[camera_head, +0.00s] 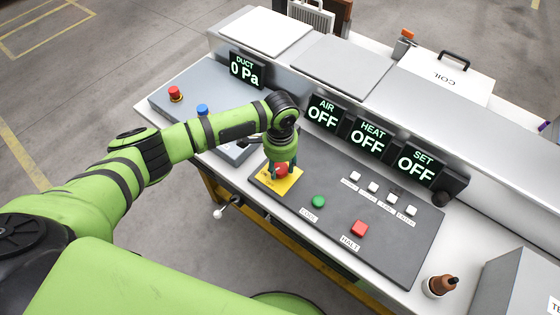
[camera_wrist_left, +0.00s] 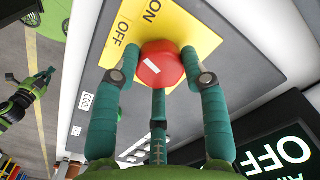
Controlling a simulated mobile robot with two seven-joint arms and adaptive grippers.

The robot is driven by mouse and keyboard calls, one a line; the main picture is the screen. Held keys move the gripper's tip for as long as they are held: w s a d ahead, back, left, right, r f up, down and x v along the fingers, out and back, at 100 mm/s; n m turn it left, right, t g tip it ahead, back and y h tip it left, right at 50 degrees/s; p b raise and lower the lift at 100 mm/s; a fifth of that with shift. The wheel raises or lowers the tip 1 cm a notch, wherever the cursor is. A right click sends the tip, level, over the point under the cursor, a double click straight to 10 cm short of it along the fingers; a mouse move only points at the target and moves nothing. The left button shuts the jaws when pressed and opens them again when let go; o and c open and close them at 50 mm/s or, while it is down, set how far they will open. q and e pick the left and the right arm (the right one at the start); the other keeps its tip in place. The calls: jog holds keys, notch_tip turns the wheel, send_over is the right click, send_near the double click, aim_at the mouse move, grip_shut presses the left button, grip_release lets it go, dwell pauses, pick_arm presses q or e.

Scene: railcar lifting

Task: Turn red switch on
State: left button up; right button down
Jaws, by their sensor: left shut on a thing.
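The red switch (camera_wrist_left: 162,68) is a round red knob with a short white mark, on a yellow plate (camera_wrist_left: 190,22) lettered ON and OFF. The mark sits on the knob's left half in the left wrist view; I cannot tell which word it points to. In the head view the red switch (camera_head: 282,170) is partly hidden by my left gripper (camera_head: 281,166), which reaches down onto it. In the left wrist view the teal fingers of my left gripper (camera_wrist_left: 160,82) are closed around the knob. My right gripper (camera_wrist_left: 28,78) shows small at the left edge, fingers apart and empty.
Displays behind read AIR OFF (camera_head: 323,113), HEAT OFF (camera_head: 369,137) and SET OFF (camera_head: 416,164). A brown-handled tool (camera_head: 441,286) stands at the front right.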

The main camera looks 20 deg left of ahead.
aim_at(282, 168)
pick_arm(q)
jog(key=m+p, duration=0.1)
jog(key=m, duration=0.3)
jog(key=shift+m, duration=0.3)
jog(key=shift+d+m+p, duration=0.1)
jog(key=shift+m+p, duration=0.35)
jog(key=shift+m, duration=1.25)
jog(key=o, duration=1.2)
jog(key=shift+c, duration=0.2)
jog(key=shift+w+r, duration=0.1)
jog(key=shift+r, duration=0.4)
notch_tip(282, 168, up, 11)
jog(key=shift+d+f, duration=0.1)
